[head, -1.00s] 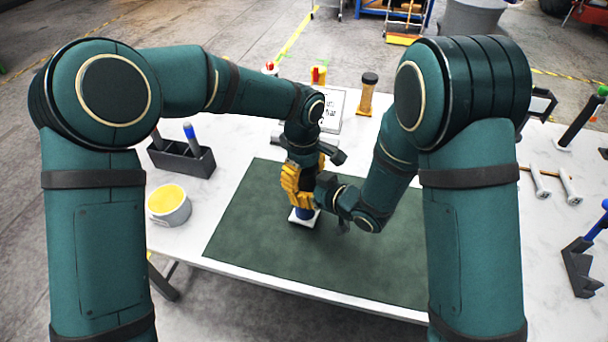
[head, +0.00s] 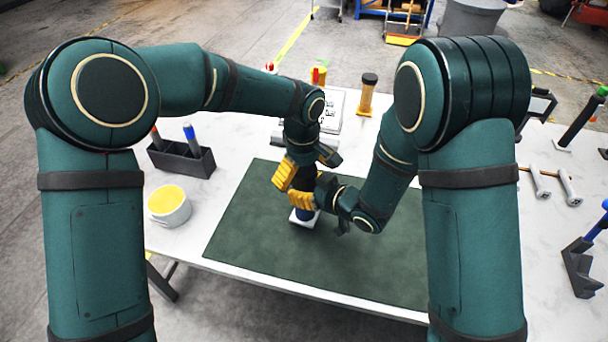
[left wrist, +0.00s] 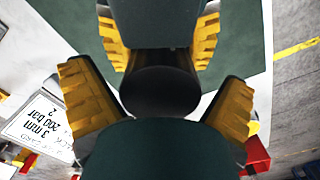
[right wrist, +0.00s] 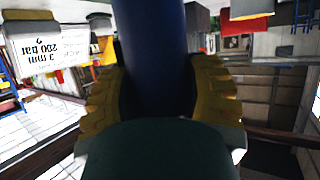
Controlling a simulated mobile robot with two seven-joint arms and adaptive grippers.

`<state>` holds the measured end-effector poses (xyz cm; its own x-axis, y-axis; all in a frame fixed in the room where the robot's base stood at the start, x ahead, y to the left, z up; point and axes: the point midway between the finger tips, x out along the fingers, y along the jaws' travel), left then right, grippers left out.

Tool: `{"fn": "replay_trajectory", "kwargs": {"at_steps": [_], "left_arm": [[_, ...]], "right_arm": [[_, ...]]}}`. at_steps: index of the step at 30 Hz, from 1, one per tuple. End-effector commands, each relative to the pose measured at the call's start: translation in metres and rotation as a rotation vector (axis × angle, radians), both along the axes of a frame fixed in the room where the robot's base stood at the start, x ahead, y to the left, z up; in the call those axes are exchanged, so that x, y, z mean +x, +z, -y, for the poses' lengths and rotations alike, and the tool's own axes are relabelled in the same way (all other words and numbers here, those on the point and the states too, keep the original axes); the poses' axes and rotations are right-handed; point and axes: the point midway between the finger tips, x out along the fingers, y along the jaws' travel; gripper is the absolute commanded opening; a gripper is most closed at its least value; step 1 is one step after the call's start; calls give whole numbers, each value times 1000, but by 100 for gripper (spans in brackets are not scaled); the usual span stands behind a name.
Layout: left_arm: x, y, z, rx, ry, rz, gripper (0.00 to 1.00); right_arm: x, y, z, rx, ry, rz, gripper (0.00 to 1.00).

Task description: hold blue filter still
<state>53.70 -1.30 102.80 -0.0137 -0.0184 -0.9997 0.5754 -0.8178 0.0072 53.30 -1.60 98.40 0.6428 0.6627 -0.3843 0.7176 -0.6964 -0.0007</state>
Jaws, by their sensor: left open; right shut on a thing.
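The blue filter (head: 304,214) stands upright in a small white base (head: 301,223) on the green mat. My right gripper (head: 303,199) is shut on its body. In the right wrist view the blue body (right wrist: 152,50) lies between both yellow pads. My left gripper (head: 302,176) is open above, around the filter's black top. In the left wrist view the round black top (left wrist: 160,92) sits between the spread fingers, with a gap on both sides. My grippers hide much of the filter in the head view.
The green mat (head: 250,240) is clear around the filter. A bucket with yellow contents (head: 169,205) and a black holder (head: 182,160) stand left. A card reading 3 mm 200 bar (left wrist: 40,128) and an amber jar (head: 366,95) are behind. Tools lie right.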

Motion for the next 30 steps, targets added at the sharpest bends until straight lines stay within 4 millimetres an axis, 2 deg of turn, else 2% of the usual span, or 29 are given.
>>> {"fn": "replay_trajectory", "kwargs": {"at_steps": [9, 17, 18, 19, 30], "left_arm": [[1, 37, -1, 0, 0, 3, 100], [0, 39, -1, -1, 0, 1, 100], [0, 39, -1, -1, 1, 1, 93], [1, 40, -1, -1, 6, 0, 93], [1, 72, -2, 2, 270, -5, 93]], "right_arm": [[1, 2, 0, 3, 0, 4, 0], [1, 2, 0, 3, 0, 4, 0], [1, 2, 0, 3, 0, 4, 0], [1, 2, 0, 3, 0, 4, 0], [1, 2, 0, 3, 0, 4, 0]]}}
